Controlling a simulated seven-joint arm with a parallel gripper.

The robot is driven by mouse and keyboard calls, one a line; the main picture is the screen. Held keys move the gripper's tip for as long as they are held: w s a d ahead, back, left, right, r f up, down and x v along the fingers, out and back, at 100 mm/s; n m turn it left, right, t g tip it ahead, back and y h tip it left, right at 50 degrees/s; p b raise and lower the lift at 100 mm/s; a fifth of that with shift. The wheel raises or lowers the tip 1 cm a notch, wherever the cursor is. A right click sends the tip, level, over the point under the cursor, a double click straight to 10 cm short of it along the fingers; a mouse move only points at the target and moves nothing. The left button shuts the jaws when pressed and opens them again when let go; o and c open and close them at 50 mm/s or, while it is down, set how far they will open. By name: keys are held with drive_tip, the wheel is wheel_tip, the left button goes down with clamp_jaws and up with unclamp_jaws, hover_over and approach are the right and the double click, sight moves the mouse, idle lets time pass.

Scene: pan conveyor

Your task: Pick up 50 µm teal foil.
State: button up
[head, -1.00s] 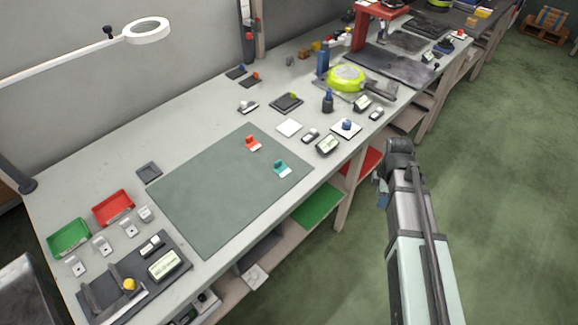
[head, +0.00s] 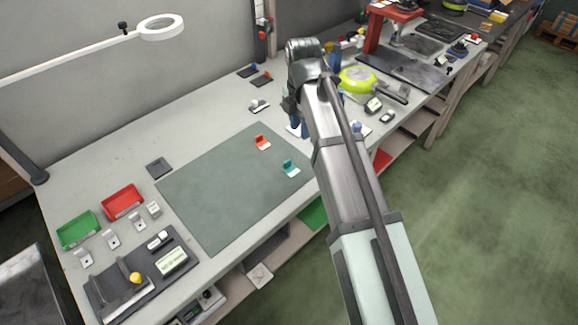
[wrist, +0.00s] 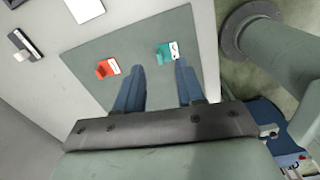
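The teal foil (head: 291,167) is a small upright teal tab with a white label at its foot. It stands on the right part of the grey-green mat (head: 215,205), and also shows in the wrist view (wrist: 164,54). My gripper (wrist: 160,68) is open and empty, its two blue fingers apart. In the wrist view the teal foil appears just past the fingertips, toward the right finger, with a gap. In the head view my gripper (head: 297,122) is above the bench behind the mat, partly hidden by my arm. The label's text is too small to read.
A similar red tab (head: 262,142) stands on the mat close to the teal one; it also shows in the wrist view (wrist: 107,68). Red (head: 122,202) and green (head: 78,230) trays lie at left. A yellow-green pan (head: 357,80) is beyond my arm. Most of the mat is bare.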

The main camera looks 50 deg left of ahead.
drive_tip(key=s+a+r, duration=0.2)
drive_tip(key=s, duration=0.1)
approach(291, 168)
drive_tip(key=shift+n, duration=0.3)
drive_tip(key=shift+s+a+f, duration=0.1)
drive_tip(key=shift+a+f, duration=0.15)
drive_tip(key=shift+f, duration=0.8)
drive_tip(key=shift+a+f, duration=0.2)
drive_tip(key=shift+f, duration=0.9)
drive_tip(key=shift+a+f, duration=0.25)
drive_tip(key=shift+f, duration=0.8)
clamp_jaws()
